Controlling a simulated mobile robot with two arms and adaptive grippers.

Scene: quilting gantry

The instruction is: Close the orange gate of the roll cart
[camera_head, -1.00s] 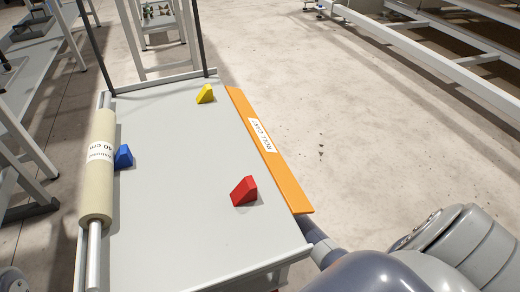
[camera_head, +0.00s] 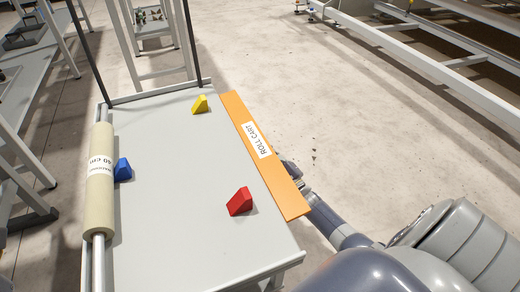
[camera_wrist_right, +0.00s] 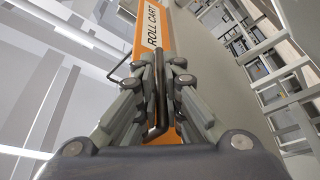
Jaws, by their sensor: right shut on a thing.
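The orange gate (camera_head: 275,178) with a white "ROLL CART" label runs along the right edge of the roll cart's grey deck (camera_head: 180,225). In the head view its broad labelled face shows. The right wrist view shows the gate (camera_wrist_right: 183,55) ahead of my right gripper, with a dark bar handle (camera_wrist_right: 158,75) on it. My right gripper (camera_wrist_right: 155,100) is shut on this handle. In the head view my right gripper (camera_head: 297,176) is partly hidden behind the gate's outer side. My left gripper is not in view.
Red (camera_head: 240,201), blue (camera_head: 123,170) and yellow (camera_head: 200,104) wedges sit on the deck. A cream roll (camera_head: 100,180) lies along its left side. Open floor (camera_head: 350,150) lies right of the cart, with a white frame (camera_head: 430,65) beyond.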

